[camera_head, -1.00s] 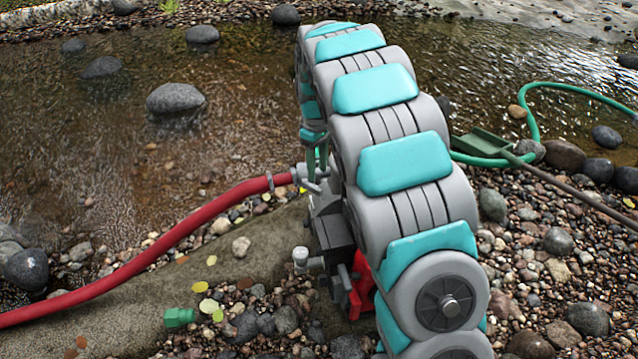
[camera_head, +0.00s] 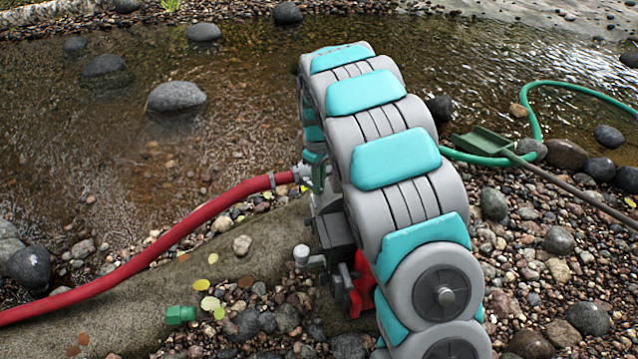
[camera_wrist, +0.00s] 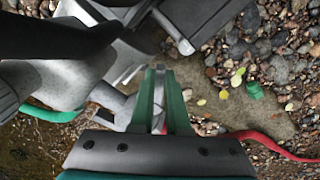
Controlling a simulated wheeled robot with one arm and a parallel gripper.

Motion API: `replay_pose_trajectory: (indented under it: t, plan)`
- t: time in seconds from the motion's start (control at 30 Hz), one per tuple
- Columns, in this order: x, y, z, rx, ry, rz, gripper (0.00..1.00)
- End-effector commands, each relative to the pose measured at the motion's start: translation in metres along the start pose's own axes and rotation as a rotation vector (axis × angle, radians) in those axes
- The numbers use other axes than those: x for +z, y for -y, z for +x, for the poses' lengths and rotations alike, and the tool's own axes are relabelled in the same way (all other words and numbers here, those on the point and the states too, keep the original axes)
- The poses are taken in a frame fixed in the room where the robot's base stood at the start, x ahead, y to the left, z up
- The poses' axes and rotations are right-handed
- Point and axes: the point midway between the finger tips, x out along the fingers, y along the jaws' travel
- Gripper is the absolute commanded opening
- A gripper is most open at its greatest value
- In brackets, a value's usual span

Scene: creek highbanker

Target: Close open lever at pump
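The pump, a dark grey block (camera_head: 336,232) with a red part (camera_head: 361,287), stands on the gravel bank, partly hidden behind my arm. A red hose (camera_head: 150,242) joins its upper left side at a metal fitting. My gripper (camera_head: 318,176) is at this hose joint, largely covered by my arm. In the wrist view, the two green fingers of my gripper (camera_wrist: 161,70) are close together with a narrow gap, over the pump's grey metal parts. The open lever cannot be clearly made out; whether something grey in the gap is held cannot be told.
A green fitting (camera_head: 180,315) lies on the bank at left. A green shovel (camera_head: 483,139) and green hose (camera_head: 533,110) lie at right. Shallow water with stones (camera_head: 177,97) is behind. Gravel and stones surround the pump.

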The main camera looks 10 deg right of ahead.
Motion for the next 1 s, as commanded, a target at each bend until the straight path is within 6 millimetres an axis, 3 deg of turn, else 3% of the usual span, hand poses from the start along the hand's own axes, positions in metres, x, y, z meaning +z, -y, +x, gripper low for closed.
replay_pose_trajectory:
  t: [0.1,0.67,1.0]
  plan:
    - [0.0,0.0,-0.0001,0.0,0.0,0.0,0.0]
    - [-0.0001,-0.0007,0.0002,0.0,0.0,-0.017,0.0]
    - [-0.0013,-0.0078,0.0015,-0.001,0.0,-0.191,0.0]
